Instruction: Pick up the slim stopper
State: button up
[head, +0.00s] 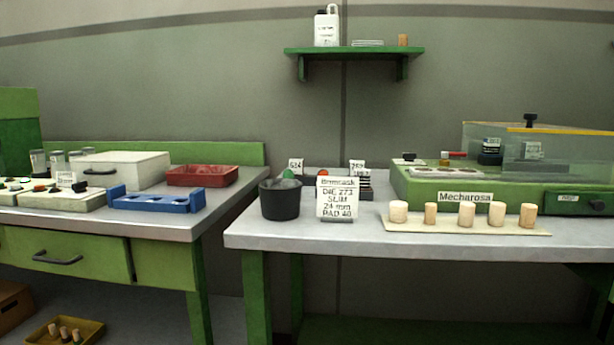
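Several pale cork stoppers stand in a row on a thin beige mat (440,227) near the front of the right table. The second from the left (430,213) looks the narrowest, and it is also short. The leftmost stopper (398,211), the middle stopper (467,214) and the fourth stopper (496,213) look wider. The rightmost stopper (528,215) is fairly narrow and leans slightly. They stand apart from one another. A white card (337,197) left of the mat carries the words "SLIM" and "24 mm". My gripper is not in view.
A dark bucket (281,200) stands left of the card. A green machine (440,187) with a clear cover sits behind the stoppers. The left table holds a blue rack (158,201) and a red tray (202,176). A yellow tray (66,331) with stoppers lies low at left.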

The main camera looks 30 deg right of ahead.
aim_at(430, 214)
jog(key=z, duration=1.55)
